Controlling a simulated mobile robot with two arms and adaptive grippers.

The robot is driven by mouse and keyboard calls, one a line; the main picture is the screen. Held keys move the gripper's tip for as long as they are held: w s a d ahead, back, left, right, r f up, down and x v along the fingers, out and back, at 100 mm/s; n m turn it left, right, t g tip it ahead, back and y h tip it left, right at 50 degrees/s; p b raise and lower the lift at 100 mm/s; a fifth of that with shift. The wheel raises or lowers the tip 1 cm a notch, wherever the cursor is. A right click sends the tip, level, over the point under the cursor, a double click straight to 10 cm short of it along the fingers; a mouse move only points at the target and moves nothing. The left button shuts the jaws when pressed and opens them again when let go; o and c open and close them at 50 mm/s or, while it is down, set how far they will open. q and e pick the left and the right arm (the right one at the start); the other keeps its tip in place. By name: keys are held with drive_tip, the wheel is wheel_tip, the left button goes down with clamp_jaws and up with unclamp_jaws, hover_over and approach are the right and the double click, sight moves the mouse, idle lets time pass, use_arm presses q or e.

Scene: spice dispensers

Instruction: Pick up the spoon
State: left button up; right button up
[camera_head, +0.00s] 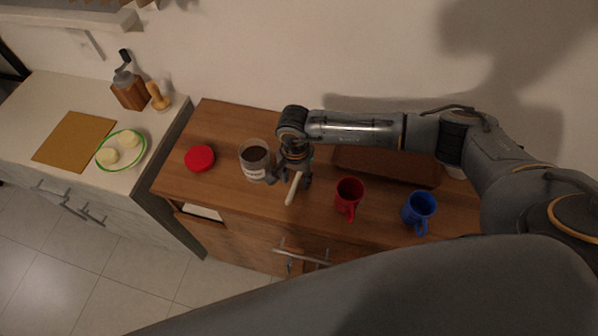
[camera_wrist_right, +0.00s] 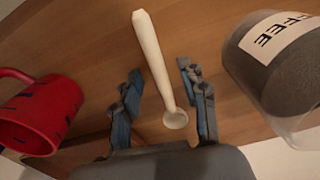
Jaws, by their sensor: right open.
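The spoon (camera_head: 293,188) is pale and lies on the wooden cabinet top, between the coffee jar and the red mug. In the right wrist view the spoon (camera_wrist_right: 152,56) runs lengthwise between the two fingers, its small round bowl nearest the palm and its handle reaching beyond the fingertips. My right gripper (camera_head: 291,180) is open around the spoon, and in the right wrist view both fingers (camera_wrist_right: 158,80) stand apart from it with gaps on each side. Part of the spoon is hidden under the gripper in the head view. My left gripper is not in view.
A coffee jar (camera_head: 255,161) stands left of the gripper, with a red lid (camera_head: 199,158) further left. A red mug (camera_head: 348,195) and a blue mug (camera_head: 419,211) stand to the right. A plate (camera_head: 137,161) and a cutting board (camera_head: 75,142) are on the left counter.

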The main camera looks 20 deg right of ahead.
sight(296, 183)
drive_tip(key=c, duration=0.8)
clamp_jaws()
drive_tip(key=shift+r+b, duration=0.45)
drive_tip(key=shift+b, duration=0.05)
drive_tip(key=r+b, duration=0.1)
drive_tip(key=r, duration=0.1)
drive_tip(key=shift+s+a+r+b, duration=0.1)
drive_tip(key=shift+s+r+b, duration=0.2)
drive_tip(key=shift+b, duration=0.1)
use_arm(q)
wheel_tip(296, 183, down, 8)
drive_tip(key=b, duration=0.5)
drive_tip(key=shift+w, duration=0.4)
use_arm(e)
drive_tip(key=s+a+r, duration=0.3)
drive_tip(key=s+r, duration=0.6)
drive_tip(key=s, duration=0.4)
drive_tip(key=shift+a+r, duration=0.3)
drive_tip(key=shift+a, duration=0.1)
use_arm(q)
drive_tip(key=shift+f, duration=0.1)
